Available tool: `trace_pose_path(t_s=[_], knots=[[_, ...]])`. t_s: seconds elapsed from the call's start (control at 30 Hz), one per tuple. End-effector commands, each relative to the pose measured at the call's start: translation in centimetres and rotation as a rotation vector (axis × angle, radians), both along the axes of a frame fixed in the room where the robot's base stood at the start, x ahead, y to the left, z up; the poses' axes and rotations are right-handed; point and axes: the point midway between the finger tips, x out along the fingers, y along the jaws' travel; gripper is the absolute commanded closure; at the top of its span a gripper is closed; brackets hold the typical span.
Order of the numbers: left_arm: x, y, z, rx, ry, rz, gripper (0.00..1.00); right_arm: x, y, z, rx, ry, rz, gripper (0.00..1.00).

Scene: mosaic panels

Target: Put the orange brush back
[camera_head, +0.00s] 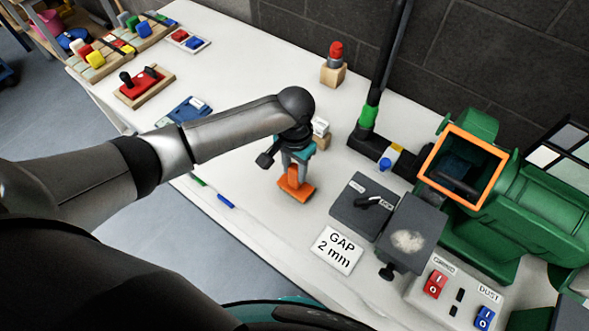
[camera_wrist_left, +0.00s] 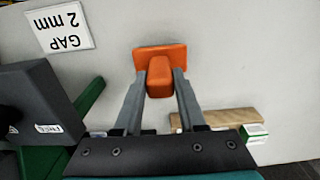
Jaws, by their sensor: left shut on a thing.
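The orange brush (camera_head: 296,188) has a flat orange base and a blocky orange grip. My left gripper (camera_head: 294,172) is shut on that grip and points down over the middle of the white table. In the left wrist view the brush (camera_wrist_left: 160,52) sits between the two grey fingers of the gripper (camera_wrist_left: 159,76), with its base beyond the fingertips. I cannot tell whether its base touches the table. My right gripper is not in view.
A green machine (camera_head: 545,215) with an orange-rimmed opening stands at the right, beside a dark plate (camera_head: 408,228) and switch box (camera_head: 450,300). A "GAP 2 mm" card (camera_head: 337,250) lies nearby. A black hose (camera_head: 385,70) rises behind.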

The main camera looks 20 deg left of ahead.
Motion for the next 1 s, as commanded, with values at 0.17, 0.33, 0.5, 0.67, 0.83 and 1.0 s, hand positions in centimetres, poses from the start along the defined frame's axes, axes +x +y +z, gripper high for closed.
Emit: trace_pose_path(t_s=[0.17, 0.33, 0.5, 0.67, 0.83, 1.0], knots=[[0.05, -0.04, -0.16, -0.001, -0.002, -0.001, 1.0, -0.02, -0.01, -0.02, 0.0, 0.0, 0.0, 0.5], [0.03, -0.03, -0.3, -0.002, -0.002, 0.0, 1.0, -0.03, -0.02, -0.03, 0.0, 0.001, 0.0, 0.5], [0.03, -0.01, -0.5, -0.001, -0.001, 0.001, 0.5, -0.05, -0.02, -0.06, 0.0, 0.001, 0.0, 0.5], [0.02, -0.01, -0.49, 0.0, -0.001, 0.0, 0.32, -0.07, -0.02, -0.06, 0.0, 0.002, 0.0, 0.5], [0.02, 0.0, -0.49, 0.0, -0.001, 0.0, 0.3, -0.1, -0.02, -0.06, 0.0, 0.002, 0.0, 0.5], [0.06, 0.01, -0.1, -0.001, -0.002, 0.0, 0.3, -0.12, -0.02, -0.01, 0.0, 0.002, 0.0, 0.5]])
